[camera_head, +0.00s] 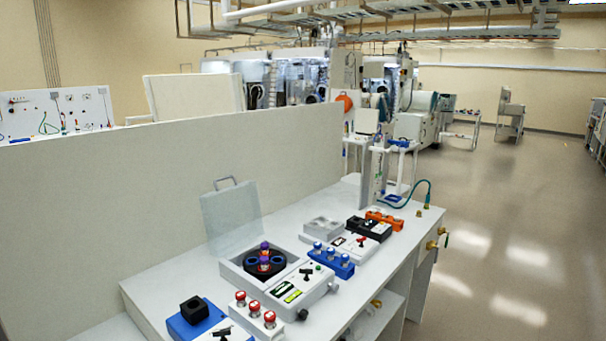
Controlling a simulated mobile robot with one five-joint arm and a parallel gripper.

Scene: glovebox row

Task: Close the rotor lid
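A light grey centrifuge box (315,297) stands on the white bench in the camera_head view. Its translucent rotor lid (231,219) stands up open at the back left edge, with a grey handle along its top. Below the lid, the dark round rotor (265,263) is uncovered in its well. Purple and red capped pieces sit in the rotor. A front panel beside it carries a green display (286,292) and dark knobs. My gripper is not in view.
Red-capped vials (255,309) and a blue unit with a black block (194,309) stand at the front. A blue rack (333,262) and orange rack (384,219) stand to the right. A tall partition (180,190) runs behind. The floor (500,230) right of the bench is clear.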

